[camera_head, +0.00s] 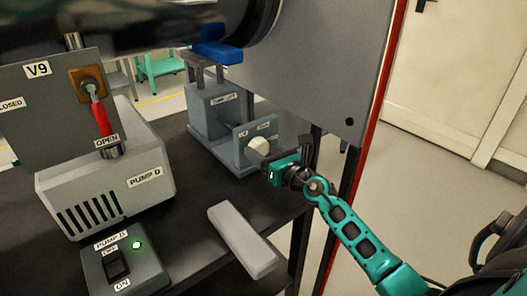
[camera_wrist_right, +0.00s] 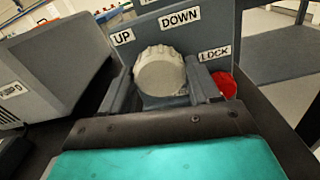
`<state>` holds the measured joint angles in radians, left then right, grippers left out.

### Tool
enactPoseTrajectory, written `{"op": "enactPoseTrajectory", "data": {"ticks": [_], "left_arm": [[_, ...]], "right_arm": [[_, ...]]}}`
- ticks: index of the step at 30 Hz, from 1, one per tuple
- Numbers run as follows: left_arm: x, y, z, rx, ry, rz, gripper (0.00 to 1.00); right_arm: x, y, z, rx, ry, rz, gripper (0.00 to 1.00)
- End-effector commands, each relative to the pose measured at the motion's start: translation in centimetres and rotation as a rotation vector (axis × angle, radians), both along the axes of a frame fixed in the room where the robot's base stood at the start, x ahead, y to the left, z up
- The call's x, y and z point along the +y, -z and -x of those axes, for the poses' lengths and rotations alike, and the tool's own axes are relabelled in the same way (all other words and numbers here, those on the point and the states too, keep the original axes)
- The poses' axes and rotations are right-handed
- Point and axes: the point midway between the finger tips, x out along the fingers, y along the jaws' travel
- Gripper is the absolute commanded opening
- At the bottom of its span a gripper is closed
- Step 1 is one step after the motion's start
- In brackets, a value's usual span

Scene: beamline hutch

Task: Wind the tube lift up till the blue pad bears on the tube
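The grey tube lift (camera_head: 210,108) stands on the dark bench under the large dark tube (camera_head: 150,28). Its blue pad (camera_head: 218,52) is at the tube's underside; I cannot tell whether they touch. A pale ribbed knob (camera_head: 258,146) sits on the lift's front panel; in the right wrist view the knob (camera_wrist_right: 160,72) is below the UP and DOWN labels. My right gripper (camera_head: 277,156) is at the knob, its fingers on either side of it. They look close to its edges, but a firm grip is not clear. My left gripper is not in view.
A red part (camera_wrist_right: 226,84) is under the LOCK label. The pump D housing (camera_head: 105,170), its switch box (camera_head: 125,268), the V9 panel (camera_head: 40,110) with a red handle (camera_head: 101,120), and a grey bar (camera_head: 242,240) stand left and front. A grey panel (camera_head: 320,60) is behind.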

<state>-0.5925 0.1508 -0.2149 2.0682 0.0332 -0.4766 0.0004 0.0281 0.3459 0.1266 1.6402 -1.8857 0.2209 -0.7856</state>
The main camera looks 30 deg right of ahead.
Motion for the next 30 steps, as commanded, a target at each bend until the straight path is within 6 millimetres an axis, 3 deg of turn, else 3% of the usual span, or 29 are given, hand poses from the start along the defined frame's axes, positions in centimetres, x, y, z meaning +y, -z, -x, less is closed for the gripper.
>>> {"op": "enactPoseTrajectory", "data": {"ticks": [10,26,27,30], "left_arm": [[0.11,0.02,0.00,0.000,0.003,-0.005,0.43],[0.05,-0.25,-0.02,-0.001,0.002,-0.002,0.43],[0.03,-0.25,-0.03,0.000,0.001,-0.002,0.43],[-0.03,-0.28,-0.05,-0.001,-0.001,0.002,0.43]], "right_arm": [[0.00,0.00,0.02,0.000,0.000,0.000,0.27],[-0.01,0.03,0.03,-0.009,0.001,0.124,0.27],[-0.02,0.03,0.03,-0.009,0.001,0.124,0.61],[-0.01,0.03,0.03,-0.009,0.001,0.123,0.71]]}}
